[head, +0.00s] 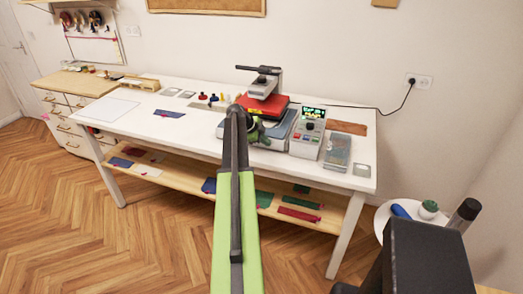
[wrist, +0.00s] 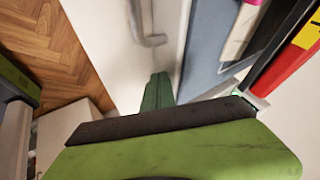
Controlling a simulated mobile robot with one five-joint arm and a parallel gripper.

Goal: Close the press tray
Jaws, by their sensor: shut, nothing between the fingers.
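The heat press (head: 268,86) stands on the white table with its red upper part above a blue-grey tray (head: 287,122). The tray sticks out from under the red part toward the table's front. In the wrist view, the tray (wrist: 204,45) is a dark grey-blue slab with a pink and white piece on it, and a grey bar handle (wrist: 154,40) lies to its left. The red part (wrist: 298,68) with a yellow label is at right. My gripper (head: 258,133) is shut and empty at the tray's front; its green fingertips (wrist: 158,91) are near the handle. Contact cannot be told. My arm hides part of the tray.
A control box (head: 309,126) with a lit display stands right of the tray, beside a grey-blue case (head: 337,152). Spools and small tools (head: 212,99) lie to the left. A blue cloth piece (head: 169,114) lies on the table (head: 140,123). A lower shelf (head: 180,175) holds folded fabrics.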

